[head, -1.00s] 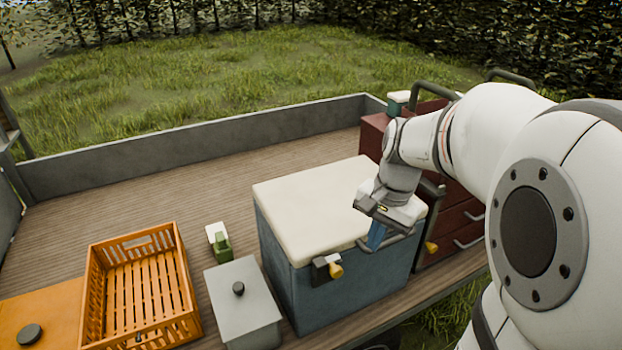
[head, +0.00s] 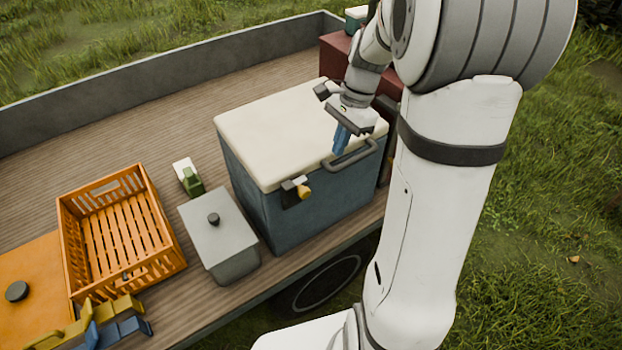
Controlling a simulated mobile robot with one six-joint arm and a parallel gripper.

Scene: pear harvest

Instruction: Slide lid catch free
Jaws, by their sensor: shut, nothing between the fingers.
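The blue cooler box (head: 300,218) with a closed cream lid (head: 270,125) stands on the wooden truck bed. A dark bar handle (head: 350,156) is fixed to the right of the catch. My gripper (head: 340,148) has blue fingers and points down by the lid's front edge, close to the handle and right of the catch. The fingers are shut and empty, apart from the catch. Whether they touch the handle cannot be told.
A grey lidded box (head: 220,240), an orange crate (head: 72,245) and a small green-and-white item (head: 188,177) stand left of the cooler. Yellow and blue pieces (head: 110,325) show at lower left. A dark red cabinet (head: 335,55) is behind. Bare bed (head: 130,135) lies behind the crate.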

